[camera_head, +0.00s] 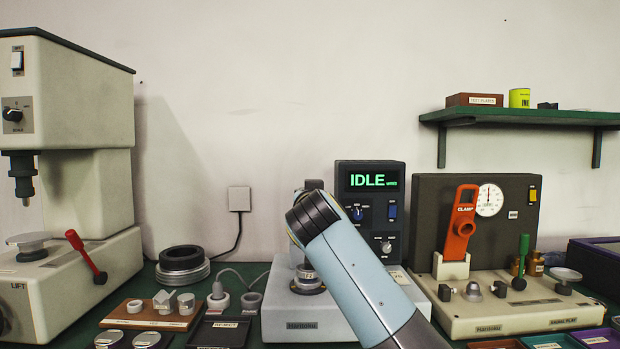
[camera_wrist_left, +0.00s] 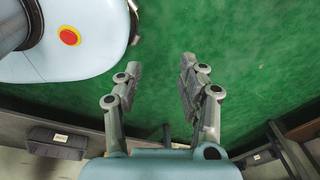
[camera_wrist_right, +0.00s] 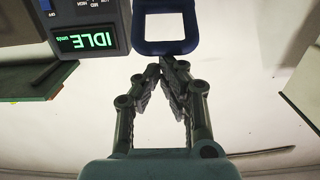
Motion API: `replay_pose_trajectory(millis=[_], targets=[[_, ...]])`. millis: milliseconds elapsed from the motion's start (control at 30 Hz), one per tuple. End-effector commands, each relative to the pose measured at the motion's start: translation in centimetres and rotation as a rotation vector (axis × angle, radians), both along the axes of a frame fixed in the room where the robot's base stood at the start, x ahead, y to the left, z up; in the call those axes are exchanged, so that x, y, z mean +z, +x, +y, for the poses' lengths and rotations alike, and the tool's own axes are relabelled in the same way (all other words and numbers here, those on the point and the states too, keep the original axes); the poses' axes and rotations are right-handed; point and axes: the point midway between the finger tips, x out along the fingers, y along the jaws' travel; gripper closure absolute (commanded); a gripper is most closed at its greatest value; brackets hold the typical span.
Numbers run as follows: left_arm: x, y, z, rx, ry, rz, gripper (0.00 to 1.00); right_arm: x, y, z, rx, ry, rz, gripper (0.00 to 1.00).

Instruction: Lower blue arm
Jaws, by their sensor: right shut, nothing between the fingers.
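A dark blue loop-shaped part (camera_wrist_right: 166,47), which looks like the blue arm, shows at the top of the right wrist view. My right gripper (camera_wrist_right: 162,66) is shut and empty just below its bar in that picture; I cannot tell if they touch. In the head view my right arm's pale link covers the middle of the device with the IDLE display (camera_head: 371,180), and neither the blue part nor the right gripper can be made out there. My left gripper (camera_wrist_left: 159,72) is open and empty above the green bench top in the left wrist view.
A press with a red lever (camera_head: 86,255) stands at the left. A clamp tester with an orange lever (camera_head: 461,228) and green-knobbed lever (camera_head: 523,257) stands at the right. Dark rings (camera_head: 182,258) and a brown tray (camera_head: 150,316) lie between. A green shelf (camera_head: 530,117) hangs upper right.

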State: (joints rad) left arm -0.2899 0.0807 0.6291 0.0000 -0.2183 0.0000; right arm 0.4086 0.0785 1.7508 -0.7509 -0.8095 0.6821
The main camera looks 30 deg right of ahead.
Motion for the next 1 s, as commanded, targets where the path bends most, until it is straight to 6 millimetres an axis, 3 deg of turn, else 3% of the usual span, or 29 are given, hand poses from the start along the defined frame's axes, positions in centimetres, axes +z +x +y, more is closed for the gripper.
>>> replay_pose_trajectory(millis=[33, 400, 767, 867, 1000], targets=[[-2.5, -0.7, -0.1, 0.001, -0.001, 0.011, 0.60, -2.1, -0.3, 0.2, 0.001, -0.012, -0.018, 1.00], [-11.4, -4.3, -0.2, 0.002, -0.002, 0.069, 0.60, -5.8, -2.1, 1.3, 0.001, -0.105, -0.169, 1.00], [-16.5, -6.1, -0.1, 0.002, -0.002, 0.103, 0.60, -7.7, -2.9, 1.8, 0.000, -0.160, -0.258, 1.00], [-17.2, -4.3, 1.1, -0.003, 0.012, 0.088, 0.60, -8.1, -3.0, 1.9, 0.001, -0.173, -0.277, 1.00], [-18.3, -3.7, 1.5, -0.006, 0.019, 0.093, 0.60, -8.8, -3.2, 2.0, 0.000, -0.187, -0.302, 1.00]])
